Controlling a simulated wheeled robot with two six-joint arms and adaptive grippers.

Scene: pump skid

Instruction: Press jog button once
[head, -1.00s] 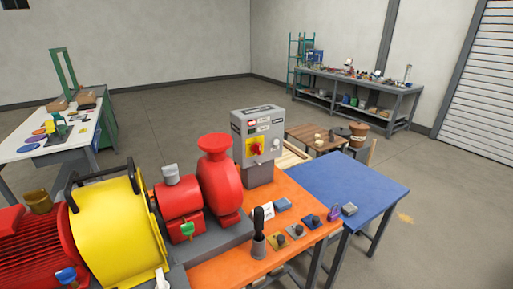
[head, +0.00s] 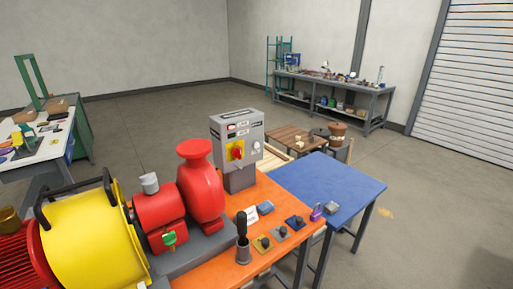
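A grey control box (head: 228,177) stands on a post on the orange bench, behind the red pump. Its front carries a red rotary switch on a yellow plate (head: 236,151), a round pale button or knob (head: 256,145) at the right, and small indicators and labels near the top. The lettering is too small to read, so I cannot tell for certain which control is the jog button. Nothing covers the front of the box. Neither of my grippers shows in the head view.
The yellow guard (head: 90,235) and red pump (head: 201,190) fill the left of the orange bench (head: 215,272). A black-handled tool in a cup (head: 243,250), small knobbed blocks and a purple padlock (head: 317,212) line its right side. A blue table (head: 340,190) adjoins it, its top mostly clear.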

